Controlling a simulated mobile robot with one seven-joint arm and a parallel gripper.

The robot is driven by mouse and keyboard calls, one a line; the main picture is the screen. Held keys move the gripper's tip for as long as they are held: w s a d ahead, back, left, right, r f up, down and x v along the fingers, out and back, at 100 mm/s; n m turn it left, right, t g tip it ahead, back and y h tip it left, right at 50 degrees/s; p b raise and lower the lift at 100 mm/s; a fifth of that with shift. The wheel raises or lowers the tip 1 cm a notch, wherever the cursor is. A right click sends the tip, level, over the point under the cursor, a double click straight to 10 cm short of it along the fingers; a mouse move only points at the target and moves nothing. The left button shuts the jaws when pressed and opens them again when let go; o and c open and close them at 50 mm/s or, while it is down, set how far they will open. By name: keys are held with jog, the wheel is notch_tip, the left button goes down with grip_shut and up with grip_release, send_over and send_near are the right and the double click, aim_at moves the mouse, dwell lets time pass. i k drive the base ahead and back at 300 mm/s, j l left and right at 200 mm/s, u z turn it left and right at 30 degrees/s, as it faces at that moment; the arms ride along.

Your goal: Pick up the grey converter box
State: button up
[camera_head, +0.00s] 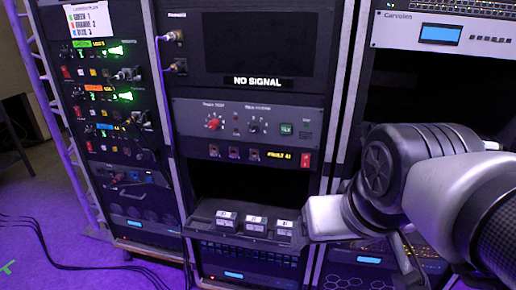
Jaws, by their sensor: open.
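Three small dark boxes with pale labels stand in a row on a shelf of the middle rack: a left box (226,218), a middle box (256,224) and a right box (284,227). I cannot tell which, if any, is the grey converter box; none looks clearly different at this size. My arm comes in from the right, and its pale end link is close to the right end of the shelf. I cannot make out my gripper's fingers. The arm covers part of the right rack and the space right of the shelf.
The shelf (200,228) juts out below a dark open bay (250,185). Above it are a control panel (245,130) with knobs and a "NO SIGNAL" screen (260,45). The left rack (110,130) has lit modules and plugged cables. Black cables (75,266) lie on the purple floor.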

aim_at(284, 228)
jog(key=i+j+z, duration=0.2)
jog(key=z, duration=0.15)
jog(key=i+j+z, duration=0.5)
jog(key=z, duration=0.15)
